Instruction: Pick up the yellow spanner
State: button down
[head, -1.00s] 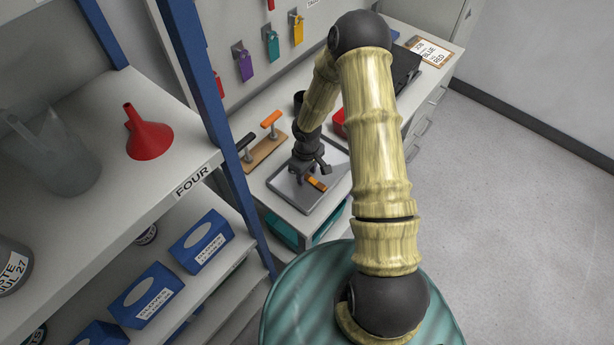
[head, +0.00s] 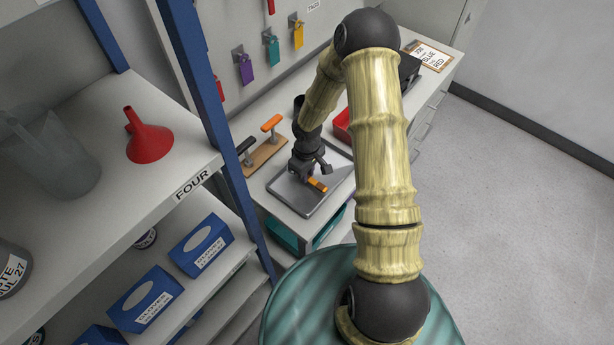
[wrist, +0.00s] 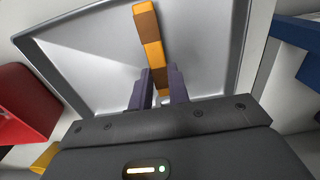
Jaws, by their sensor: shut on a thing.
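My gripper (head: 312,175) is over the grey tray (head: 331,198) on the bench. It is shut on a bar with orange-yellow and brown bands (head: 318,185). In the wrist view the jaws (wrist: 158,92) pinch the near end of this bar (wrist: 151,50), and its far end reaches up over the tray (wrist: 95,70). I cannot make out a spanner shape on it, nor whether it is clear of the tray. A yellow piece (wrist: 45,158) shows partly at the lower left of the wrist view; I cannot tell what it is.
A red bin (head: 342,126) stands behind the tray. A wooden stand with an orange handle (head: 271,123) is left of it. Purple, teal and yellow tags (head: 298,34) hang above. A blue-posted shelf with a red funnel (head: 148,139) is at the left. The floor at right is clear.

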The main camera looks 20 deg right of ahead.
notch_tip(320, 180, up, 8)
jog(key=shift+r+b, duration=0.15)
jog(key=shift+b, duration=0.3)
dwell(0.8)
jog(key=shift+d, duration=0.1)
